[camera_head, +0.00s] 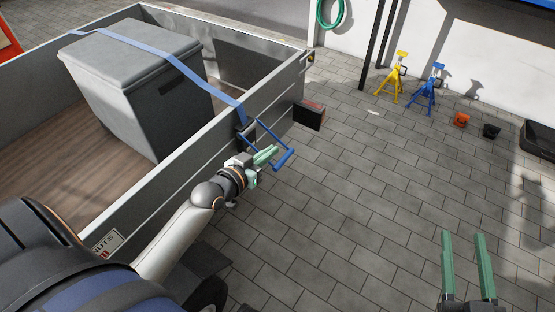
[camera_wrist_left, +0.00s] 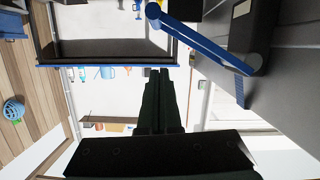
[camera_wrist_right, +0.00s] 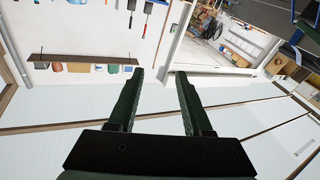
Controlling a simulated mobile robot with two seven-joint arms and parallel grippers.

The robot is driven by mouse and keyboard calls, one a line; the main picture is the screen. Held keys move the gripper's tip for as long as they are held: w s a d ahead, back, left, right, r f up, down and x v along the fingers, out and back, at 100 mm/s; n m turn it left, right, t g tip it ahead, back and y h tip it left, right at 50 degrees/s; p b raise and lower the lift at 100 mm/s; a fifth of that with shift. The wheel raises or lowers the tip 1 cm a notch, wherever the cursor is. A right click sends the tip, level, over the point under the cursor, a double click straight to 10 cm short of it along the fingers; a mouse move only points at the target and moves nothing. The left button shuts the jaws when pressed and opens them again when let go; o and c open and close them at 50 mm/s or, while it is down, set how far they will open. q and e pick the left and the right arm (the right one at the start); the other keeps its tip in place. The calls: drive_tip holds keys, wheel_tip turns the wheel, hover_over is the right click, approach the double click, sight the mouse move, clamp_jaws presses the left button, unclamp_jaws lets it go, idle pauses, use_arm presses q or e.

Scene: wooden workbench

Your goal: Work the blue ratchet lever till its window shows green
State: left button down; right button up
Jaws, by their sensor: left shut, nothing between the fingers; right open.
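The blue ratchet lever (camera_head: 289,157) sticks out from the trailer's side wall, below the blue strap (camera_head: 190,73) that runs over a grey box. In the left wrist view the lever (camera_wrist_left: 200,42) runs from upper middle to the dark ratchet body (camera_wrist_left: 258,42) at upper right. My left gripper (camera_head: 270,152) is beside the lever, its fingertips close to the lever's bar; I cannot tell if they touch it. Its fingers (camera_wrist_left: 159,75) are shut together with nothing between them. I cannot make out the window or its colour. My right gripper (camera_head: 465,236) is open and empty, over the paving.
The grey lidded box (camera_head: 130,85) stands in the trailer (camera_head: 150,185). A dark block (camera_head: 309,115) sits at the trailer's corner. Yellow (camera_head: 392,82) and blue (camera_head: 428,92) stands are by the far wall.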

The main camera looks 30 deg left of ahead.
sight(278, 163)
use_arm(q)
drive_tip(key=b+x, duration=0.1)
drive_tip(key=x, duration=0.2)
drive_tip(key=shift+w+f, duration=0.15)
drive_tip(key=shift+w, duration=0.2)
drive_tip(key=f, duration=0.1)
drive_tip(key=f+b, duration=0.1)
drive_tip(key=f, duration=0.1)
drive_tip(key=shift+s+d+f, duration=0.2)
drive_tip(key=shift+f, duration=0.05)
drive_tip(key=shift+f+b, duration=0.15)
drive_tip(key=shift+b, duration=0.15)
use_arm(e)
drive_tip(key=s+r+n+t+y, duration=0.2)
drive_tip(key=s+r+n+y, duration=0.1)
drive_tip(key=r, duration=0.4)
drive_tip(key=s+a+r+n+t+y, duration=0.1)
drive_tip(key=s+r+n+t+y, duration=0.1)
drive_tip(key=r+y, duration=0.3)
drive_tip(key=shift+s+a+r+n, duration=0.2)
drive_tip(key=shift+s+r+n, duration=0.6)
drive_tip(key=shift+r, duration=0.45)
